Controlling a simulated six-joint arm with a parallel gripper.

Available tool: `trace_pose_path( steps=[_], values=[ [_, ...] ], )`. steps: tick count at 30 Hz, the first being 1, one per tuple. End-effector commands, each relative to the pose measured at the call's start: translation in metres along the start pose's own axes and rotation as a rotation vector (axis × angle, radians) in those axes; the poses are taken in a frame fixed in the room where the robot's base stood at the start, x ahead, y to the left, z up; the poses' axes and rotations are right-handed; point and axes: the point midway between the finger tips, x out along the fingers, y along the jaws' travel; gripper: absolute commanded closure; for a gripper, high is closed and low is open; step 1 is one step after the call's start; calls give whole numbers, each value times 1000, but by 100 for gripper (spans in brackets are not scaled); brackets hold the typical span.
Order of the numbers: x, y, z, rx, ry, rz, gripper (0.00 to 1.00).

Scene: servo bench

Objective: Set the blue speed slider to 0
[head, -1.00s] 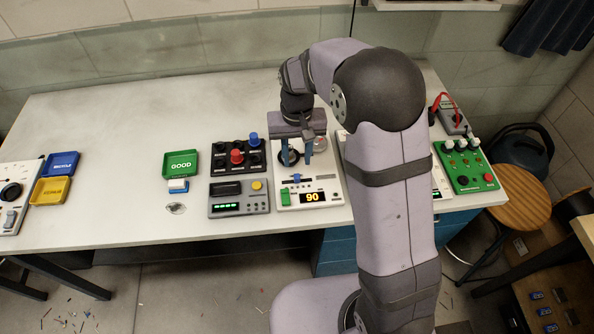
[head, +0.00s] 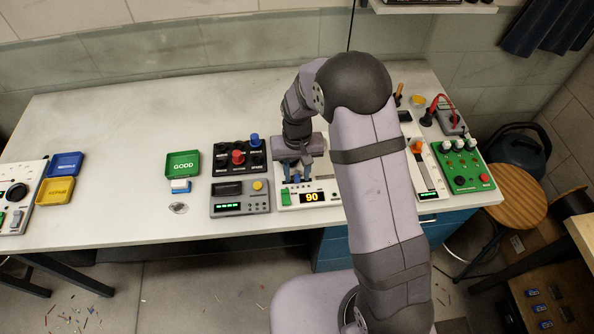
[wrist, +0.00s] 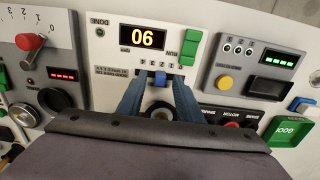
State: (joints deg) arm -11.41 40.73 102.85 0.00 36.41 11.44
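The blue speed slider (wrist: 159,79) is a small blue knob in a short slot with a row of marks beside it. It sits on a white servo panel (wrist: 105,50), whose amber display (wrist: 142,37) reads 90, upside down in the wrist view. In the head view the display (head: 312,197) reads 90 too. My gripper (wrist: 158,82) is open, with one blue-grey finger on each side of the slider and a visible gap to it. In the head view my gripper (head: 297,178) is low over the panel and partly covers the slider area.
A grey device with a yellow button (wrist: 223,83) and a panel with a red lever (wrist: 30,41) flank the servo panel. A black board with red and blue knobs (head: 237,157) stands behind the grey device.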

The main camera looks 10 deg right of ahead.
Motion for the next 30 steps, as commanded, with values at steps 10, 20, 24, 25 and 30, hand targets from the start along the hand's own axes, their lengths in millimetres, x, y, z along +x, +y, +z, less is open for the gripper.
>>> trace_pose_path(
  steps=[10, 20, 24, 25, 30],
  values=[
    [0, 0, 0, 0, 0, 0, 100],
    [1, -30, 0, -5, 1, -1, 100],
    [0, -38, 0, 0, 0, -1, 100],
    [0, -38, 0, 1, 0, -2, 100],
    [-1, -38, 0, 1, 1, -3, 84]
  ],
)
